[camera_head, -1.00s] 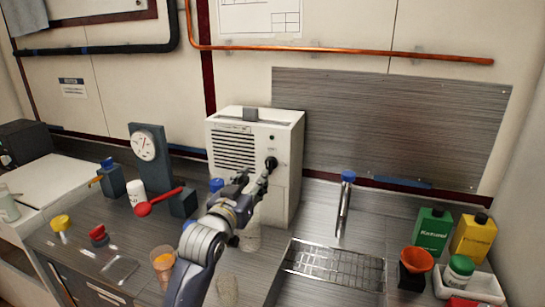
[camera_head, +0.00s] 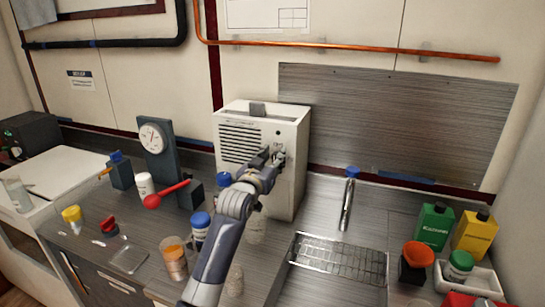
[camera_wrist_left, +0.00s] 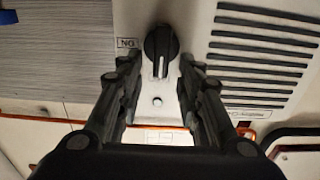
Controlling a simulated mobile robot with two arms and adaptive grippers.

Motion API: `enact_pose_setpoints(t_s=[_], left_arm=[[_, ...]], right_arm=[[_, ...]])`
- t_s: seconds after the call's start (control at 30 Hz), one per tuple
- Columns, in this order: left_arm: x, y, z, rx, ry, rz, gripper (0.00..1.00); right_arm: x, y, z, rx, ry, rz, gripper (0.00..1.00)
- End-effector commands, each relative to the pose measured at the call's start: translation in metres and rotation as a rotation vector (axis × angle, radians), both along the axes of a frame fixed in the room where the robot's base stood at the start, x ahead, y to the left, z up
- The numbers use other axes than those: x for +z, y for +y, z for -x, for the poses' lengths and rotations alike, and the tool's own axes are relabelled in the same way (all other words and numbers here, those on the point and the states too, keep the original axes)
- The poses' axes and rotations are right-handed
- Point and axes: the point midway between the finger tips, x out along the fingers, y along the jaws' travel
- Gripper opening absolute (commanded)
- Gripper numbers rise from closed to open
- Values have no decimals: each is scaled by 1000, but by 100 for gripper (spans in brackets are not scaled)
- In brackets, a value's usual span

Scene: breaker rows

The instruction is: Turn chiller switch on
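The white chiller box (camera_head: 291,180) stands on the counter against the wall, with a vent grille on its front. My left gripper (camera_head: 272,158) is at the upper right of that front and hides its black knob in the head view. In the left wrist view the black rotary knob (camera_wrist_left: 161,44) has a white pointer line aimed down the picture, towards a small round button or light (camera_wrist_left: 157,101). An upside-down "ON" label (camera_wrist_left: 128,43) is beside the knob. The left gripper's open fingers (camera_wrist_left: 159,68) flank the knob's near side; contact cannot be told. My right gripper is out of view.
A dial gauge stand (camera_head: 156,150) and a red-handled lever (camera_head: 168,195) are left of the chiller. Several jars and cups stand below my left arm. A wire rack (camera_head: 340,259) and bottles (camera_head: 434,227) are to the right.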

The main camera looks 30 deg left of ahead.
Motion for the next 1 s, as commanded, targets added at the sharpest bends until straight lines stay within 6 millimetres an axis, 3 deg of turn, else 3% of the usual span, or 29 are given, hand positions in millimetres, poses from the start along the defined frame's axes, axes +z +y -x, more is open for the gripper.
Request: enact_pose_setpoints(t_s=[0.2, 0.37, 0.77, 1.0], left_arm=[[0, 0, 0, 0, 0, 0, 33], [0, 0, 0, 0, 1, 0, 0], [0, 0, 0, 0, 9, -30, 0], [0, -3, -1, -1, 41, -152, 0]], right_arm=[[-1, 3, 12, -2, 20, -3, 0], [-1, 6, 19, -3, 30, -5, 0], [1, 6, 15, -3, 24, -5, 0], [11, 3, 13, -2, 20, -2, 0]])
